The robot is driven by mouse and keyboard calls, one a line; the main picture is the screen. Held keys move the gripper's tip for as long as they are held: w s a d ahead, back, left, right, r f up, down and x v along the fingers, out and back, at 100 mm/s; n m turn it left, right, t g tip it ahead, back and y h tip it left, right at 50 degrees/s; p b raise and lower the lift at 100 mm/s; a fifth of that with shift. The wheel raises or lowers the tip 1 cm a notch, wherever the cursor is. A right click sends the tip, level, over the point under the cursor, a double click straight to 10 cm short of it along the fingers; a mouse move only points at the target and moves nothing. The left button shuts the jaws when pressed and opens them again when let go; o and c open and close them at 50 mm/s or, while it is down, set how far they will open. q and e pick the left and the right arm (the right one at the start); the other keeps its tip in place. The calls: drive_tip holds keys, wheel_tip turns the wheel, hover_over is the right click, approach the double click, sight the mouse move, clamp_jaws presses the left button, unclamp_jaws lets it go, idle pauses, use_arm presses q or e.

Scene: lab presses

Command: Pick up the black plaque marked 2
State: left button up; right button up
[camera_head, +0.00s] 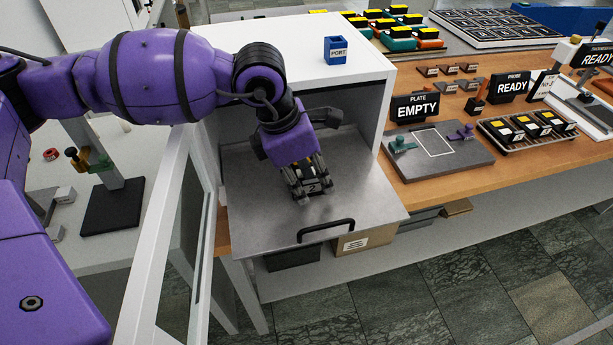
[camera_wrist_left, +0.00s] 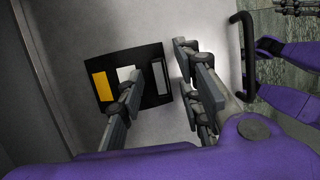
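The black plaque marked 2 (camera_head: 313,188) is on the grey metal drop-down door (camera_head: 262,213) of a white cabinet, largely hidden by my left gripper (camera_head: 309,182). In the left wrist view the plaque (camera_wrist_left: 152,96) shows a yellow patch, a white patch and a grey strip. My left gripper (camera_wrist_left: 160,85) is open above it. One finger crosses over the plaque's face and the other is beyond its right edge; I cannot tell whether either touches it. Grey finger-like parts at the wrist view's top right corner may be my right gripper; their state is unclear.
The door has a black handle (camera_head: 326,230) at its front edge. A blue PORT block (camera_head: 335,49) stands on the white cabinet (camera_head: 290,35). To the right are a grey plate fixture (camera_head: 458,163), an EMPTY sign (camera_head: 415,107) and a rack (camera_head: 527,132). A glazed frame stands left of the door.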

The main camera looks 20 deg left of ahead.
use_arm(q)
clamp_jaws()
drive_tip(key=shift+r, duration=0.1)
